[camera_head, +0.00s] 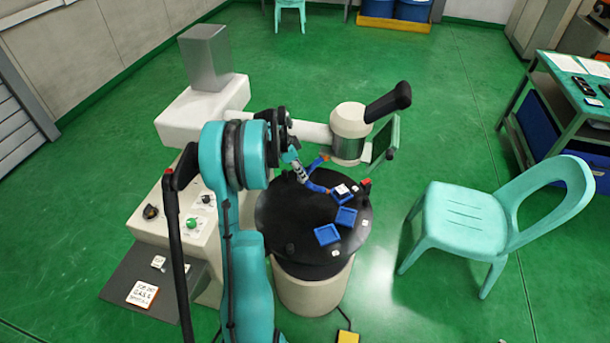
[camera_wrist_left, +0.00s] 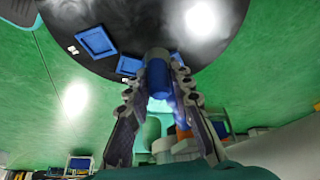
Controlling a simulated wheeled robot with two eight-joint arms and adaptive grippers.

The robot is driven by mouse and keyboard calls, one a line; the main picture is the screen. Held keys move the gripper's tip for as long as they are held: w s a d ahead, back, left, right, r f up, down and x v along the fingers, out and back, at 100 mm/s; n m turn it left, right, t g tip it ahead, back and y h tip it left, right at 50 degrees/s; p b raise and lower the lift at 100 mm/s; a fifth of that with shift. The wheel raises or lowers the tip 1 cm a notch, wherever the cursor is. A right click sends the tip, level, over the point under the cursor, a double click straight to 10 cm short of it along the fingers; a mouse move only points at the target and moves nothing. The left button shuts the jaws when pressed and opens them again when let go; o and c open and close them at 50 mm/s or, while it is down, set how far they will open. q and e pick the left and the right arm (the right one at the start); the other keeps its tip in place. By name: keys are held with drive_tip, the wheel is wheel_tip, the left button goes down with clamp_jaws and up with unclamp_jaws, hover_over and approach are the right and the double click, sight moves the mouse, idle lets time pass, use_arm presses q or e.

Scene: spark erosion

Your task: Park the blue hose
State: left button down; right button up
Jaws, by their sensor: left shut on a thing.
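My left gripper (camera_head: 300,173) reaches over the round black table (camera_head: 275,222). In the left wrist view its two fingers (camera_wrist_left: 157,98) are shut on the blue hose (camera_wrist_left: 157,72), a short blue cylinder seen end-on between them. In the head view a blue piece of the hose (camera_head: 317,187) shows just beyond the fingertips, close above the tabletop. The rest of the hose is hidden by the gripper and arm. My right gripper is not in view.
Blue trays (camera_head: 327,235) sit on the table's right side, one holding a white item. A control panel (camera_head: 193,218) is at left, a green chair (camera_head: 465,212) at right.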

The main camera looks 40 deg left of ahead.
use_arm(q)
drive_tip(key=shift+w+a+m+g+h, duration=0.2)
drive_tip(key=shift+a+m, duration=0.15)
drive_tip(key=shift+m, duration=0.25)
drive_tip(key=shift+w+a+m+g+h, duration=0.1)
drive_tip(key=shift+w+a+m+h, duration=0.1)
drive_tip(key=shift+a+m, duration=0.3)
drive_tip(key=shift+d, duration=0.1)
drive_tip(key=c, duration=1.4)
unclamp_jaws()
drive_tip(key=shift+o, duration=0.2)
drive_tip(key=v, duration=1.2)
